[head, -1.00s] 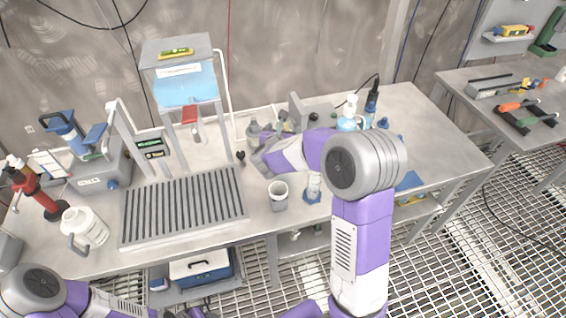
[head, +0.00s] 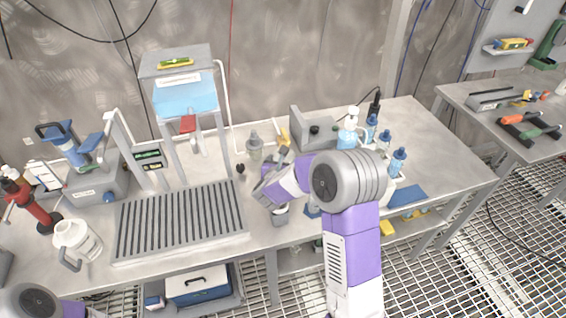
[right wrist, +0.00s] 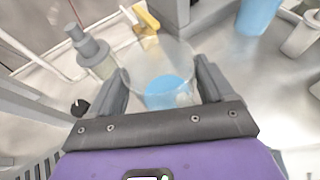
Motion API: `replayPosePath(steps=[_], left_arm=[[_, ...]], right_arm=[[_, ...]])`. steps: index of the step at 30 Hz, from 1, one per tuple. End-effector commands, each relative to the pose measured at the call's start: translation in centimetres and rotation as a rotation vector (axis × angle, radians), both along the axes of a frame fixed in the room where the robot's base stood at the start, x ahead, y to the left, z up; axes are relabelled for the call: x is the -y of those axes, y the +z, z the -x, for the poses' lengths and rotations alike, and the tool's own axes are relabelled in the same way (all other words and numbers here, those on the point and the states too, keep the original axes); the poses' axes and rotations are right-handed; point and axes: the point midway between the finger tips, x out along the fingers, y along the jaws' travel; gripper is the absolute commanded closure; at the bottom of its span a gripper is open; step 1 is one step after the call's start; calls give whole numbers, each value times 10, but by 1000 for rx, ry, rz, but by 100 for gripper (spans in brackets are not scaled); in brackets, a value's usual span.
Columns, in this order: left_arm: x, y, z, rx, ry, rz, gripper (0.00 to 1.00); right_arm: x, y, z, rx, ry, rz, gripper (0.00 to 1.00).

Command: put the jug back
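In the right wrist view a clear, round-rimmed jug (right wrist: 158,75) with blue liquid low in it is centred between the fingers. My right gripper (right wrist: 162,85) has a finger against each side of it, spread by its width. The clear jug is hard to make out there. A white jug with a handle (head: 80,243) stands at the bench's left. My left gripper is out of view.
A grey-capped bottle (head: 254,147) and a yellow item (head: 284,137) stand behind the gripper. A ribbed rack (head: 180,220) lies to the left. A blue-filled pump bottle (head: 349,128) and several small blue bottles stand right.

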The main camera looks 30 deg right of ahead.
Motion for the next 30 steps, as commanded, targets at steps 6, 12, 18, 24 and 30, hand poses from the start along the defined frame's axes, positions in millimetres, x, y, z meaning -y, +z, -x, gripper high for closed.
replayPosePath(steps=[6, 12, 18, 24, 30], left_arm=[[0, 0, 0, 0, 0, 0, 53], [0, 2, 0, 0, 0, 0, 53], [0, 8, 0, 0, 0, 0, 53], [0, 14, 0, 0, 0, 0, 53], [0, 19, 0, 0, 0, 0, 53]], right_arm=[[0, 0, 0, 0, 0, 0, 0], [0, 2, 0, 0, 0, 0, 0], [-16, 14, 16, 0, 4, 0, 0], [-43, 31, 49, 0, 4, 0, 0], [-63, 44, 73, 1, 1, -1, 0]])
